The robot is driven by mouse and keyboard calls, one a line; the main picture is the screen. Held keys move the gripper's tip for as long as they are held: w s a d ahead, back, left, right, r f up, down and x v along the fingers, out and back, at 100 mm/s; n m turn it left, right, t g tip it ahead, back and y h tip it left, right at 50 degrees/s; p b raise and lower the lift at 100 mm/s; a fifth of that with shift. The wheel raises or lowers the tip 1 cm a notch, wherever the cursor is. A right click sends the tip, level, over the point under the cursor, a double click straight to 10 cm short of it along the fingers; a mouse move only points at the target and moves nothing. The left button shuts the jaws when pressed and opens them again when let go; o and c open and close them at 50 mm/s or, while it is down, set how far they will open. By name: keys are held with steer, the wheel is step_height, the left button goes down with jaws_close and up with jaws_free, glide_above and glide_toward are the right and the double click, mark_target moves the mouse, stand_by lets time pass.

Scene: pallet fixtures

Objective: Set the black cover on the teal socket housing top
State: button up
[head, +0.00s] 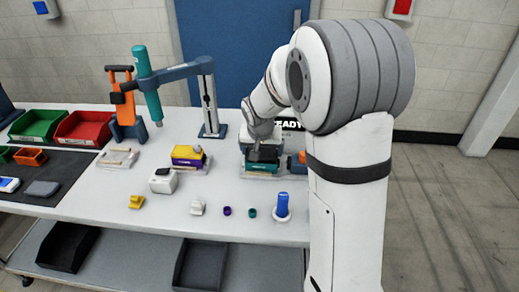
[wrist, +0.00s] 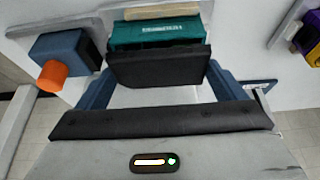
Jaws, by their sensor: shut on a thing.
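The black cover (wrist: 158,67) is a flat dark plate between the two blue fingers of my gripper (wrist: 160,76) in the wrist view. My gripper is shut on it. The teal socket housing (wrist: 155,31) shows just beyond the cover's far edge. In the head view, my gripper (head: 262,143) points down over the fixture, with the dark cover (head: 263,154) over the teal housing (head: 259,167). The cover hides part of the housing's top. I cannot tell whether the two touch.
A blue block with an orange knob (wrist: 53,77) stands close beside my gripper. A purple and yellow fixture (head: 188,157) stands to the left. A blue cylinder (head: 283,205) and small purple and green caps are nearer the front. The table's middle front has free room.

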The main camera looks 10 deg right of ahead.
steer(key=shift+f+b, duration=0.5)
stand_by(0.4)
steer(key=o, duration=0.7)
steer(key=shift+r, duration=0.1)
steer(key=d+v, duration=0.1)
steer(key=v, duration=0.6)
steer(key=shift+s+a+r, duration=0.2)
steer(key=shift+a+r, duration=0.1)
steer(key=shift+a, duration=0.25)
